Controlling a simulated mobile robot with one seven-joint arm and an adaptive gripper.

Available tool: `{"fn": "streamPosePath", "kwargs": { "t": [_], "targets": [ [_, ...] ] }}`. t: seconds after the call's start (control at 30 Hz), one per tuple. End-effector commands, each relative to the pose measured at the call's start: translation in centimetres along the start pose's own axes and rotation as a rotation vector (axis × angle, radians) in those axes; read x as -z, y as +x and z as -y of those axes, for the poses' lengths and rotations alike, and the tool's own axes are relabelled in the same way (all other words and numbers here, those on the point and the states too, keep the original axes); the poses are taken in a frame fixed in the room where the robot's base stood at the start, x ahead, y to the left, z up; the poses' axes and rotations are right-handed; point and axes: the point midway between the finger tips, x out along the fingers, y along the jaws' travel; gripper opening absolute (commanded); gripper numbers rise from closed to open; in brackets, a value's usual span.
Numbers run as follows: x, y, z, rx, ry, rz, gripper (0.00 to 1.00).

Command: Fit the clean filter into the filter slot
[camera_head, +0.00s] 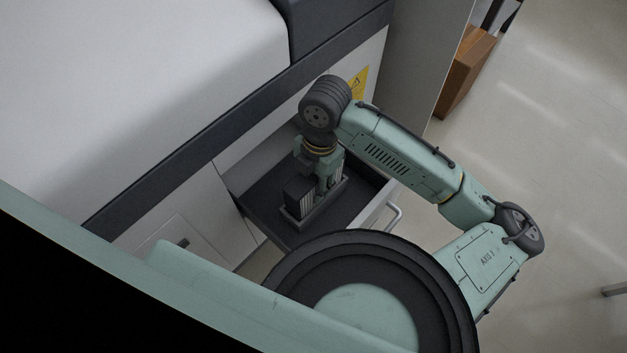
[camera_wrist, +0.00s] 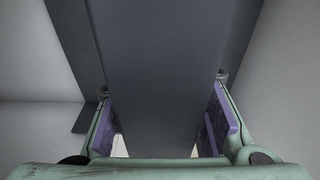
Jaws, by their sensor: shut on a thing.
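A dark-cased filter with pale pleats (camera_head: 306,200) stands upright in the open drawer, partly hidden by my gripper. My gripper (camera_head: 325,187) points down at it and is shut on it; one finger lies across its near side. In the wrist view, a broad dark grey face (camera_wrist: 165,70), apparently the filter, fills the space between the purple-padded fingers (camera_wrist: 165,125). The filter slot, a grey raised frame (camera_head: 307,221), sits on the drawer floor around the filter's foot. I cannot tell whether the filter is fully down in it.
The dark drawer (camera_head: 270,187) is pulled out of a white machine (camera_head: 160,80), with a metal handle (camera_head: 391,215) at its front. A yellow warning label (camera_head: 358,84) is on the machine behind my wrist. A brown box (camera_head: 465,70) stands farther back. Open floor lies right.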

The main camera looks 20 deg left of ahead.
Motion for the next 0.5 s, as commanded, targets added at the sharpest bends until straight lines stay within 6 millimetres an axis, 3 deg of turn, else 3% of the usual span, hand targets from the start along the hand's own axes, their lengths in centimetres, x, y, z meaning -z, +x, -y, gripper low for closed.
{"fn": "streamPosePath", "kwargs": {
  "t": [0.5],
  "targets": [
    [-0.2,1.4,0.0,0.0,0.0,0.0,0.0]
  ]
}}
